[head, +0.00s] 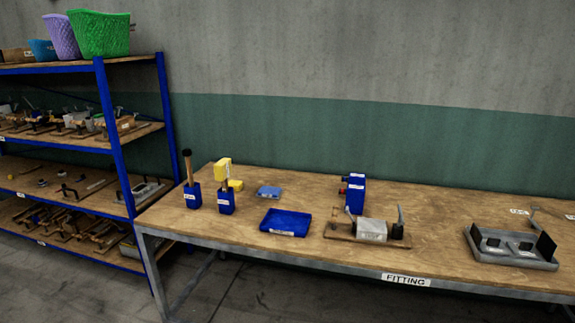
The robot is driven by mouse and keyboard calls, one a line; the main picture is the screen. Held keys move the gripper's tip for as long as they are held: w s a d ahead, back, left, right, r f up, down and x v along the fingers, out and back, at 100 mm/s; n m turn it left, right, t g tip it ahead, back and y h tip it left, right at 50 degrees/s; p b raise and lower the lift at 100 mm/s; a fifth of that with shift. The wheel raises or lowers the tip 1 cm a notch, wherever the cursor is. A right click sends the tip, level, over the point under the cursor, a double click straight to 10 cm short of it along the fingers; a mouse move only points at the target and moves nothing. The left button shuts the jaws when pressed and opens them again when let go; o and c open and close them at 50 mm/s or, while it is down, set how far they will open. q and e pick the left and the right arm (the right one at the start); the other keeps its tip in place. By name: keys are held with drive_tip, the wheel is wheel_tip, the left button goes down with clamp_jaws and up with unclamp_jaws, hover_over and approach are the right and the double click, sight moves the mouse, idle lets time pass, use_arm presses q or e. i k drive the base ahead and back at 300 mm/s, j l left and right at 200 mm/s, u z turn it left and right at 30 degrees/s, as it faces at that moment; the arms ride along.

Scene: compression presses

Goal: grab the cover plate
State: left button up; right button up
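No part is clearly marked as the cover plate, and I cannot tell which one it is. Flat candidates lie on the wooden workbench (400,260): a small light-blue plate-like piece (268,192) and, in front of it, a dark blue shallow tray (286,222) with a white label. Right of them a wooden-based fixture (340,232) holds a pale grey block (372,229) between upright levers. At the right is a grey metal fixture (510,262) with dark upright plates and labelled pads. Neither of my grippers is in view.
Two blue holders stand at the bench's left, one with a dark-topped handle (188,165), one beside a yellow tool (222,170). A blue box (354,192) stands behind the fixture. A blue-framed shelf (115,140) with tools and baskets is left. The bench front reads FITTING (405,280).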

sight(491, 246)
drive_tip(key=z, duration=1.45)
